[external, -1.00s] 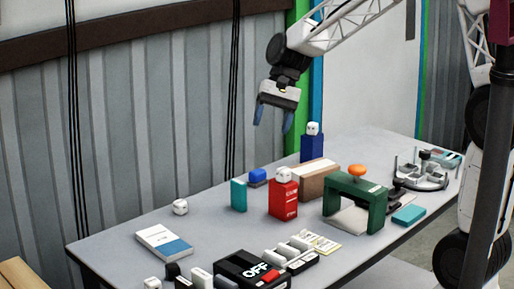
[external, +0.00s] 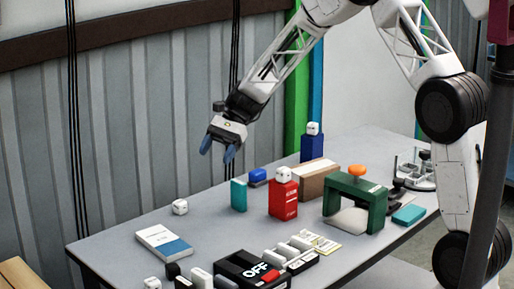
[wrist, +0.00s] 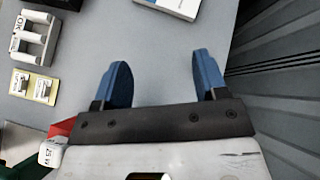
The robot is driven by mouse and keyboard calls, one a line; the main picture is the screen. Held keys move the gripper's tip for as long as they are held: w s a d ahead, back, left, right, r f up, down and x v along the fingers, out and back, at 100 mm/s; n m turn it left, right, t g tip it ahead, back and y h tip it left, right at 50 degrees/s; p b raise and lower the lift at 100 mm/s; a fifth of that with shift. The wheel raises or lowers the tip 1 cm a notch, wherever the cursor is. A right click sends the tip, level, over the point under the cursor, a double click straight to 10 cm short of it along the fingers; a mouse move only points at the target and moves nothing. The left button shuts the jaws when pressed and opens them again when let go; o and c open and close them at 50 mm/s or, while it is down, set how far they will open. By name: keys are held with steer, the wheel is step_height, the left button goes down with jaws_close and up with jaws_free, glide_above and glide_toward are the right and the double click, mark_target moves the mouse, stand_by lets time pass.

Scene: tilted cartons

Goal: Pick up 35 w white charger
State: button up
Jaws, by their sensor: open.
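Several white cube-shaped chargers are in the external view. One white charger (external: 180,207) lies alone on the table's far left, one (external: 284,174) sits on a red box (external: 283,200), one (external: 313,128) is on a blue box (external: 312,149), and one (external: 152,283) is at the near edge. The wrist view shows a white charger (wrist: 52,153) beside a red surface; its wattage print is too small to read surely. The others' ratings are unreadable. My gripper (external: 216,151) is open and empty, above the table's far side; its blue fingers show in the wrist view (wrist: 160,75).
A white and blue box (external: 164,243) lies flat at left. A teal box (external: 239,195), a blue block (external: 257,175), a brown carton (external: 318,181) and a green arch (external: 356,202) stand around the red box. A black OFF box (external: 253,270) is in front. The left middle table is clear.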

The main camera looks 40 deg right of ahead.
mark_target(180, 201)
steer(key=w+f+m+y, duration=0.1)
steer(key=w+f, duration=0.2)
steer(key=f, duration=0.1)
steer(key=w+f+m+y, duration=0.1)
steer(key=w+f, duration=0.3)
steer(key=f, duration=0.1)
steer(key=w+f+m+y, duration=0.1)
steer(key=w+f+m, duration=0.1)
steer(key=f, duration=0.3)
steer(key=shift+w+d+t, duration=0.35)
steer(key=shift+w+t, duration=0.05)
steer(key=shift+w, duration=0.45)
steer(key=shift+x, duration=1.25)
steer(key=shift+s+a, duration=0.1)
steer(key=shift+x, duration=2.55)
steer(key=shift+s, duration=0.1)
steer(key=shift+c, duration=0.2)
steer(key=c, duration=1)
